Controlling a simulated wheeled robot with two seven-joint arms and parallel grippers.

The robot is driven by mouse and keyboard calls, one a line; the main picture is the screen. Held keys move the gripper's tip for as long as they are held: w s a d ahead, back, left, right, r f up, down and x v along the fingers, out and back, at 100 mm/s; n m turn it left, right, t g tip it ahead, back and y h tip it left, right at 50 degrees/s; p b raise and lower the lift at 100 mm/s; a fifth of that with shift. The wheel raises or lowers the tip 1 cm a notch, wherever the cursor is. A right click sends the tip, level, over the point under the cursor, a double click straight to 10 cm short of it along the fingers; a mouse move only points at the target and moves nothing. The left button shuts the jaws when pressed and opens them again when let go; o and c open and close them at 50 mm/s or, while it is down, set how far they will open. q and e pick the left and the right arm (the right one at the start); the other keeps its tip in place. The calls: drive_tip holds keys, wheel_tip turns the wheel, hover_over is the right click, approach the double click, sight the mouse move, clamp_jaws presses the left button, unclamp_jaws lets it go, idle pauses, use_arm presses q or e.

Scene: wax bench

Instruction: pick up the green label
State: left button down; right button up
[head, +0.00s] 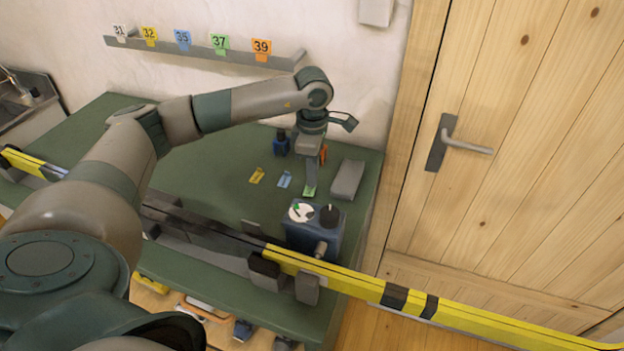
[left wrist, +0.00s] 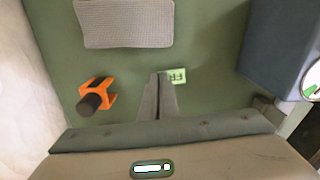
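The green label (head: 309,192) lies low at the green bench top, at the right end of a row with a yellow label (head: 257,175) and a blue label (head: 285,180). My left gripper (head: 311,184) points down at it from above. In the left wrist view the fingers (left wrist: 160,76) are together, with the green label (left wrist: 178,76) at their tips and sticking out to the right. The fingers hide its left end. It looks pinched there, still at or very near the bench. My right gripper is not in view.
A grey block (head: 347,180) and an orange part (left wrist: 97,96) are near the gripper. A blue-grey box (head: 314,232) with a white dial and black knob stands in front. A dark blue bottle (head: 281,143) is behind. A yellow-and-black bar (head: 350,281) crosses the near side.

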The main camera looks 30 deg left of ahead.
use_arm(q)
wheel_tip(320, 180, up, 9)
drive_tip(key=b, duration=0.3)
drive_tip(key=shift+r, duration=0.15)
drive_tip(key=shift+r, duration=0.15)
idle(0.3)
